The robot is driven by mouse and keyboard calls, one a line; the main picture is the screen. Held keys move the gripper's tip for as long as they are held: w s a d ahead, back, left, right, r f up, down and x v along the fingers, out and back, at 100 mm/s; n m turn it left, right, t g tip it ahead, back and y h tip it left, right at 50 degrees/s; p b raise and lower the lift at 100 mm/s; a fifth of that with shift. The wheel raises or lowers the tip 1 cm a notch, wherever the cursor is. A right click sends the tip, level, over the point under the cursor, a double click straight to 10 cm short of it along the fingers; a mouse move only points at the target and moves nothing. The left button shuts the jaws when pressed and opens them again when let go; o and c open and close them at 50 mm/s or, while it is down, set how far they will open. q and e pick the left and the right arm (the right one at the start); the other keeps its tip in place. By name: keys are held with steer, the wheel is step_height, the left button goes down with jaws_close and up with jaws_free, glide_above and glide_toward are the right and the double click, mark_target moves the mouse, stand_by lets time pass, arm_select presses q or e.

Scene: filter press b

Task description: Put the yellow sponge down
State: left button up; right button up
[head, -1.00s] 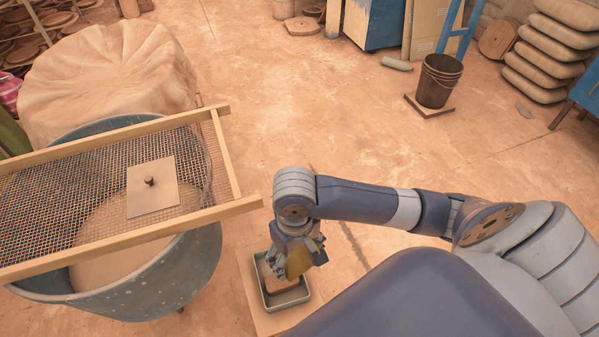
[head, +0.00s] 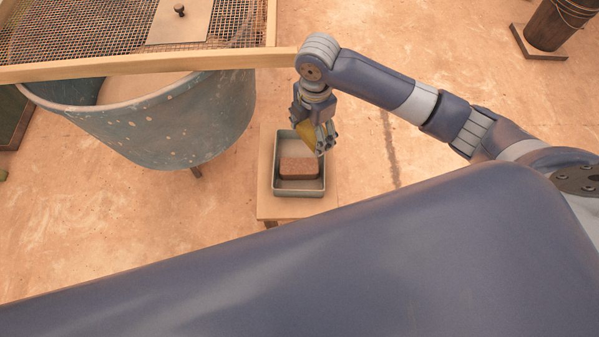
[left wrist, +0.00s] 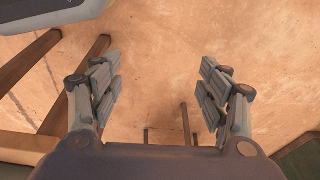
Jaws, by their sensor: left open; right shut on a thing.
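My right gripper (head: 318,140) points down over the far part of a small grey-green tray (head: 277,180). It is shut on the yellow sponge (head: 304,132), which is partly hidden by the fingers. A reddish-brown block (head: 299,169) lies in the tray, just nearer than the gripper; I cannot tell the exact height of the sponge above the tray. My left gripper (left wrist: 160,85) is open and empty in the left wrist view, with bare floor between its fingers; it is not in the head view.
The tray stands on a small wooden stand (head: 268,207). To the left is a large blue-grey tub (head: 190,125) with a wood-framed mesh screen (head: 95,40) across it. A dark bucket (head: 560,25) stands at the far right. Wooden legs (left wrist: 85,80) show in the left wrist view.

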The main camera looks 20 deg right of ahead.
steer(key=w+a+f+n+b, duration=0.1)
steer(key=w+f+n+b, duration=0.6)
steer(key=n, duration=0.3)
steer(key=n+b, duration=0.1)
steer(key=b, duration=0.1)
glide_above(300, 154)
step_height(300, 154, down, 7)
steer(key=shift+f, duration=0.2)
steer(key=shift+f+b, duration=0.3)
steer(key=shift+f, duration=0.05)
arm_select(q)
step_height(300, 154, up, 12)
steer(key=t, duration=0.1)
steer(key=shift+w+f+b, duration=0.15)
steer(key=shift+w+b, duration=0.15)
steer(key=shift+b, duration=0.15)
arm_select(e)
steer(key=shift+f, duration=1.5)
arm_select(q)
steer(key=shift+a, duration=0.1)
arm_select(e)
steer(key=shift+f, duration=0.15)
steer(key=o, duration=0.7)
steer(key=shift+c, duration=0.2)
